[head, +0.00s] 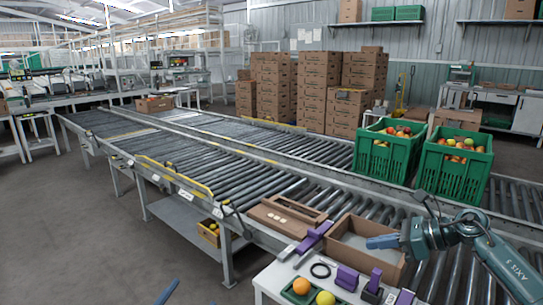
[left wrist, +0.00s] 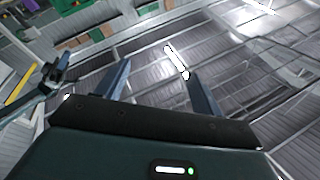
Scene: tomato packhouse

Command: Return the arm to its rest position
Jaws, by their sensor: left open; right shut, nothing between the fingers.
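My left gripper (left wrist: 158,78) is open and empty in the left wrist view. Its two blue-grey fingers stand apart, with the ceiling and a lit lamp beyond them. In the head view only a thin blue piece of that gripper (head: 167,291) shows at the bottom edge, over bare floor. My right gripper (head: 382,241) comes in from the right. Its fingers are shut with nothing between them and point left, above or in front of an open cardboard box (head: 345,262); the exact gap cannot be told. The right arm (head: 500,262) reaches to the lower right corner.
A white table (head: 268,282) in front holds a green tray with an orange and a yellow tomato, a black ring and purple blocks. Roller conveyors (head: 225,165) run behind. Two green crates (head: 455,175) of tomatoes stand at right. The floor at left (head: 85,240) is clear.

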